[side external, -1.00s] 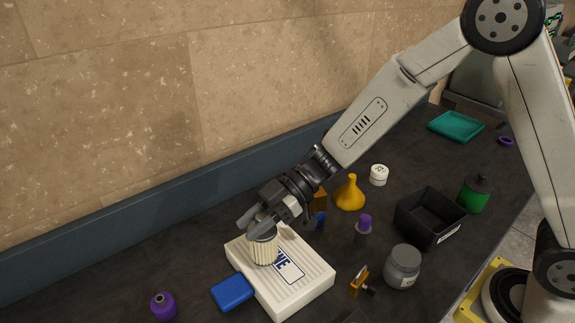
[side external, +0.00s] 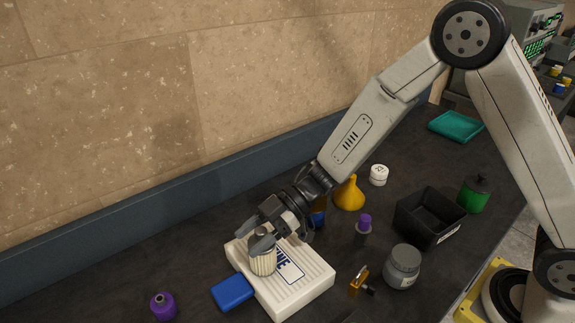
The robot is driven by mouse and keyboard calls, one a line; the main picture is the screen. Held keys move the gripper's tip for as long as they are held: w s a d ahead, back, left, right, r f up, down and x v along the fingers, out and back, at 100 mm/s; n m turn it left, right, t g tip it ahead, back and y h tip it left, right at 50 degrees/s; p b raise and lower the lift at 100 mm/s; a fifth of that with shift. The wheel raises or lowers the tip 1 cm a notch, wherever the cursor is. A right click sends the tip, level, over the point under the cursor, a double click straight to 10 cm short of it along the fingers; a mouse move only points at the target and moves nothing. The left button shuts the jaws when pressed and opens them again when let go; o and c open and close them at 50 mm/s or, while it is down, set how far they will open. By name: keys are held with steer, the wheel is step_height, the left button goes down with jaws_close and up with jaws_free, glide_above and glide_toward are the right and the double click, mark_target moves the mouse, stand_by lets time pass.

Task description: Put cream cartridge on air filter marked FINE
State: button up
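The cream cartridge (side external: 263,264) is a ribbed cylinder with a grey top. It is upright over the left part of the white air filter (side external: 308,293), beside the printed label (side external: 288,266). Only the label's last letters, "NE", can be read; the rest is hidden behind the cartridge and my gripper. My gripper (side external: 254,240) comes from the upper right, with its two fingers on either side of the cartridge's top, shut on it. The cartridge's base appears at the filter's top face; I cannot tell for certain whether it touches.
A blue block (side external: 232,292) lies against the filter's left side, and a purple bottle (side external: 163,306) stands farther left. Right of the filter are an orange clamp-like item (side external: 359,281), a grey jar (side external: 402,266), a purple-capped bottle (side external: 363,229), a yellow funnel (side external: 349,193) and a black bin (side external: 428,222).

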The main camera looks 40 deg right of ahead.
stand_by(0.4)
steer(key=shift+r, duration=0.15)
steer(key=w+v, duration=0.1)
steer(key=v, duration=1.1)
steer(key=shift+s, duration=0.45)
steer(key=shift+w, duration=0.1)
steer(key=w+d+f+m+t+h, duration=0.1)
steer(key=w+d+m+t+h, duration=0.3)
steer(key=d+m+t+h, duration=0.55)
steer(key=s+d+f+m+g+h, duration=0.2)
steer(key=s+m+g, duration=0.1)
steer(key=s, duration=0.4)
steer(key=s+d+f+m+g+h, duration=0.1)
steer(key=s+d+m+g+h, duration=0.1)
steer(key=s+m+g, duration=0.2)
steer(key=s+g, duration=0.1)
steer(key=s, duration=0.2)
steer(key=shift+f, duration=0.4)
